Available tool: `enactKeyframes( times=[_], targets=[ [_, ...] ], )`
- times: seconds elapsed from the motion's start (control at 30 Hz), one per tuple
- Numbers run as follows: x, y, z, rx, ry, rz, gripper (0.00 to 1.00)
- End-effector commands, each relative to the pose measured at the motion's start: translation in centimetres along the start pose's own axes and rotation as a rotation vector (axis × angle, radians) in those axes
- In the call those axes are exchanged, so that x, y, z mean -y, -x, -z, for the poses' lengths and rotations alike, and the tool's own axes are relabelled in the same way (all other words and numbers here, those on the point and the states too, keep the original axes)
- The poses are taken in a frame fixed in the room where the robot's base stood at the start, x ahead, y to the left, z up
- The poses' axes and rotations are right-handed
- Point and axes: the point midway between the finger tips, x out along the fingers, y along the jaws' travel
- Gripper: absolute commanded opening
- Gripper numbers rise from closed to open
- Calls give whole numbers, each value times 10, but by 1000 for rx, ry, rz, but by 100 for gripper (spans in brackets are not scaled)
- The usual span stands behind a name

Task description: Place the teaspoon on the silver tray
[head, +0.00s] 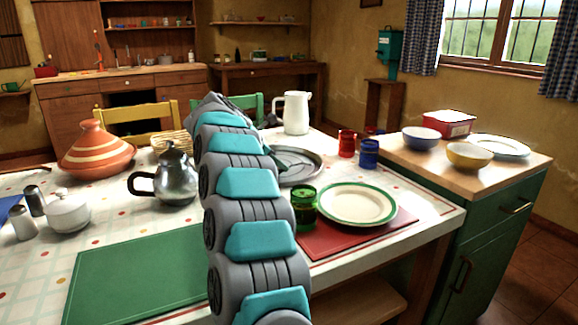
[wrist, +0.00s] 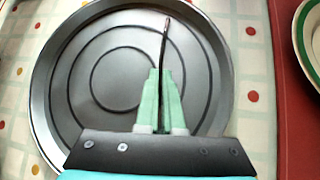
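The silver tray (wrist: 60,105) is a round dark-grey metal tray with ring grooves, filling much of the wrist view. In the head view the tray (head: 312,162) lies on the table, partly hidden behind my arm. My gripper (wrist: 159,72) shows over the tray with its pale green fingers close together. A thin dark teaspoon (wrist: 165,38) runs up from between the fingertips, over the right half of the tray. Its other end is hidden by the fingers. I cannot tell whether it touches the tray. My arm mostly hides the gripper in the head view.
A white plate with a green rim (head: 355,203) and a green glass (head: 304,208) stand near the tray, on and by a red mat (head: 400,226). A white jug (head: 292,112), red cup (head: 347,143) and blue cup (head: 369,154) stand behind. A metal teapot (head: 176,178) is left.

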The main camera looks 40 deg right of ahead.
Motion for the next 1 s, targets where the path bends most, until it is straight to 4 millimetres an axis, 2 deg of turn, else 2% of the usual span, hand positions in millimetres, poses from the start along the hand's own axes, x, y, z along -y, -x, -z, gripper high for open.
enactKeyframes(
  times=[0.27,0.3,0.53,0.87,1.0],
  targets=[
    [1,-2,1,0,-1,0,0],
    [1,-1,0,0,-2,0,9],
    [1,-1,0,0,-1,1,34],
    [0,2,-1,0,-1,0,34],
    [0,18,0,1,-2,-2,34]
  ],
)
